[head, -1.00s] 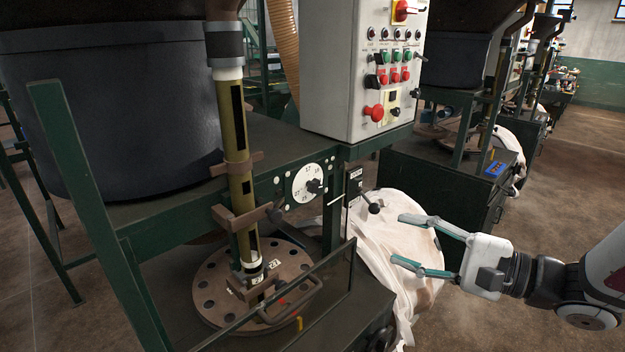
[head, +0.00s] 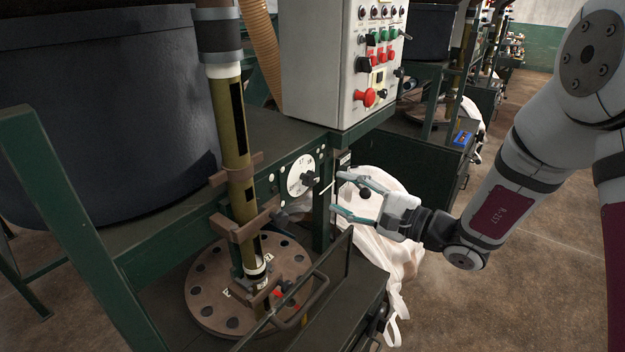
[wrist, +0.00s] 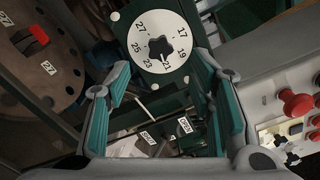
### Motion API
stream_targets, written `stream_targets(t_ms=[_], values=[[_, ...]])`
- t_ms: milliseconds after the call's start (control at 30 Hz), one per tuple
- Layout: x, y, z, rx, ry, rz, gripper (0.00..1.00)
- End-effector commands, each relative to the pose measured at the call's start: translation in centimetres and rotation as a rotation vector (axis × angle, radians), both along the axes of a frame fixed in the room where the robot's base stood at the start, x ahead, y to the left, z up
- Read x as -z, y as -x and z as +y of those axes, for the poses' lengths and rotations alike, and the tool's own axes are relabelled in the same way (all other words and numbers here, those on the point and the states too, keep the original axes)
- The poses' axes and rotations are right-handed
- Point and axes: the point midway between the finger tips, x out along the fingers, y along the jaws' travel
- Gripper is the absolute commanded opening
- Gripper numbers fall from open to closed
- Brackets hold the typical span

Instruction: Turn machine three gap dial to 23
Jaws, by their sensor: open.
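The gap dial (head: 298,177) is a white round plate with numbers and a dark knob (head: 309,179) on the green machine frame. In the wrist view the dial face (wrist: 147,27) shows 17 to 27 around a dark star-shaped knob (wrist: 160,47); 21 and 23 lie on its lower edge, nearest me. I cannot tell the exact setting. My gripper (head: 338,192) is open and empty, just right of the dial and apart from it. In the wrist view its teal-padded fingers (wrist: 163,78) spread below the dial, with the knob ahead between them.
A white control box (head: 335,70) with a red stop button overhangs the dial's right. A brown upright tube (head: 236,150) stands left, above a round brown plate (head: 205,290). A black ball-ended lever shows behind the fingers. A pale bag (head: 385,180) hangs behind my gripper.

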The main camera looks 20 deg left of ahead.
Motion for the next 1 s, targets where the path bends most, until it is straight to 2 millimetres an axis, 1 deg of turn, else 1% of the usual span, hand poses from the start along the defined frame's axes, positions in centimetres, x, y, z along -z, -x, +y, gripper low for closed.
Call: stream_targets(t_ms=[33,200,300,400,600,867,967,1000], values=[[-0.1,-0.2,1.1,-0.004,-0.001,-0.001,0.49],[-0.1,-1.3,4.2,-0.003,0.000,0.000,0.49],[-0.1,-1.8,5.6,-0.003,-0.001,0.000,0.49],[0.0,-2.3,6.7,-0.002,0.000,-0.001,0.49],[0.0,-2.7,7.7,0.000,-0.001,0.000,0.49],[0.0,-2.7,7.8,0.000,-0.001,0.000,0.49],[0.0,-2.7,7.8,0.000,-0.001,0.000,0.28],[0.0,-2.7,7.8,0.000,-0.001,0.000,0.19]])
